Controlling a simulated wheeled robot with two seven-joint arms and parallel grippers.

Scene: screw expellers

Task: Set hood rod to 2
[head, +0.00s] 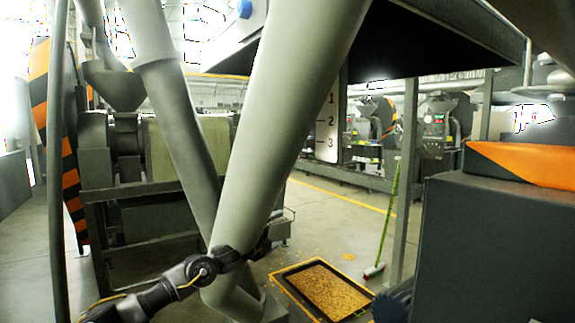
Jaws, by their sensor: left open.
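A pale scale plate (329,120) with the marks 1, 2 and 3 from top to bottom stands upright right of the thick grey pipe. The dark hood (430,40) spans the top right above it. I cannot make out a hood rod or a pointer against the marks. My left gripper (264,246) is small and dark, at the lower middle beside the pipe, well below the scale. It is open, and nothing shows between its fingers. My right gripper is not in view.
Thick grey pipes (270,130) form a V across the middle. A dark tray (285,277) of yellow-brown grains lies on the floor, near a green-handled broom (388,225). A dark cabinet (490,250) with an orange top blocks the right. Machines (130,150) stand at left.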

